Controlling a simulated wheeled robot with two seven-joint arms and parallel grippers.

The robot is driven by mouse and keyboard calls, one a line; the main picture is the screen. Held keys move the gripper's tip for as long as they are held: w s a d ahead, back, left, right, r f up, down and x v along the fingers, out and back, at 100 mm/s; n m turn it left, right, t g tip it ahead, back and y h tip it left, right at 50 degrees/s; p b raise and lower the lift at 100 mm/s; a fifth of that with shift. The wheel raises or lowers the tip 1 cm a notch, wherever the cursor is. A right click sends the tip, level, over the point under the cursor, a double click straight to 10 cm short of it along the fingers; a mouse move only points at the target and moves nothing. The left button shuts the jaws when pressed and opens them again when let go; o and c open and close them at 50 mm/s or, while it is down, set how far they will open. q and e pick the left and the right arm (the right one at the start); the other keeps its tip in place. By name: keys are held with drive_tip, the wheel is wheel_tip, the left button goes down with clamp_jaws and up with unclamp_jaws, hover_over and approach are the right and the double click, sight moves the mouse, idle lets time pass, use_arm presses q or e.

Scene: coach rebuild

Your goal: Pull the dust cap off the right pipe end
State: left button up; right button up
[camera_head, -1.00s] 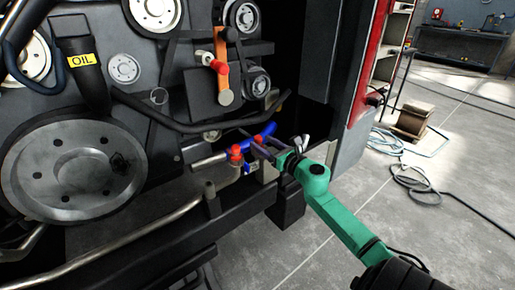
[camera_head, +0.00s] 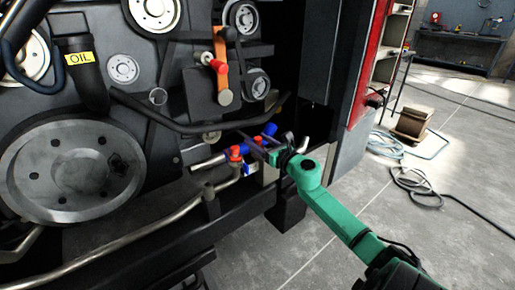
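My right gripper (camera_head: 257,143) reaches in from the right on its green arm, among the small pipes at the lower right of the engine. Its dark fingers point left and lie close to a blue piece (camera_head: 268,130) and a small red part. Whether they touch either, or are shut on anything, I cannot tell. A silver pipe (camera_head: 205,163) ends to the left of the fingers, with blue beside its end. A red fitting (camera_head: 235,152) stands just below left of the fingers. A bent silver pipe end (camera_head: 304,145) shows behind my gripper. I cannot clearly make out the dust cap. My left gripper is out of view.
The engine's large pulley (camera_head: 72,168) fills the left. An orange lever (camera_head: 222,68) with a red part hangs above. A dark hose (camera_head: 180,124) crosses over the pipes. A dark frame rail runs below. Open floor with cables (camera_head: 418,185) lies to the right.

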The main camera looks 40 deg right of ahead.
sight(258, 138)
clamp_jaws()
drive_tip(key=shift+r+p, duration=1.8)
drive_tip(key=shift+r, duration=0.3)
drive_tip(key=shift+f, duration=0.1)
